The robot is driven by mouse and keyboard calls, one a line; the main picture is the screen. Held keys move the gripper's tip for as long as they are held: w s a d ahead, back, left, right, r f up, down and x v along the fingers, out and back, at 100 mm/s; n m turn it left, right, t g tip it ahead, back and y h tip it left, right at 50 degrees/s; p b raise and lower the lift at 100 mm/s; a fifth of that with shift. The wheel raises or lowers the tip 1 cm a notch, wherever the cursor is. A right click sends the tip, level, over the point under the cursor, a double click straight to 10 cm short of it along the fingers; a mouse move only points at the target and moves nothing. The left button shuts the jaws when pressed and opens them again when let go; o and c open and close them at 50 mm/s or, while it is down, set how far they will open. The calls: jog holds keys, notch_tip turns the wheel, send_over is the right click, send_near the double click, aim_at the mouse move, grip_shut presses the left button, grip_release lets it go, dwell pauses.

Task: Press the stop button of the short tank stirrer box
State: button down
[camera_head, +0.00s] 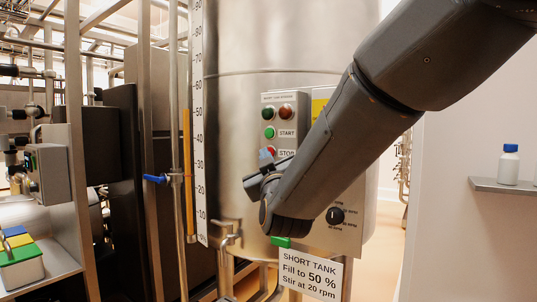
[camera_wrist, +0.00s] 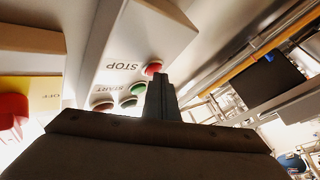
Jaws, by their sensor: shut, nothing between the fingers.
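The grey stirrer box (camera_head: 316,118) is mounted on the front of the steel tank (camera_head: 245,45). It carries two lamps on top, then a green START button (camera_head: 269,132) and a red STOP button (camera_head: 271,152), which is partly hidden by my gripper. My gripper also shows in the head view (camera_head: 266,156).
A red switch (camera_wrist: 12,108) on a yellow plate shows in the wrist view. A blue valve handle (camera_head: 155,179) and a yellow level tube (camera_head: 188,165) stand left. A SHORT TANK sign (camera_head: 309,276) hangs below.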

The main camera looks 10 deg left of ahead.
jog(key=shift+s, duration=0.1)
jog(key=shift+s+a, duration=0.3)
jog(key=shift+s, duration=0.35)
jog(key=s, duration=0.1)
jog(key=s+a, duration=0.1)
jog(key=s, duration=0.1)
jog(key=s+a+p, duration=0.1)
jog(key=shift+s, duration=0.3)
jog(key=shift+d, duration=0.1)
dwell(0.6)
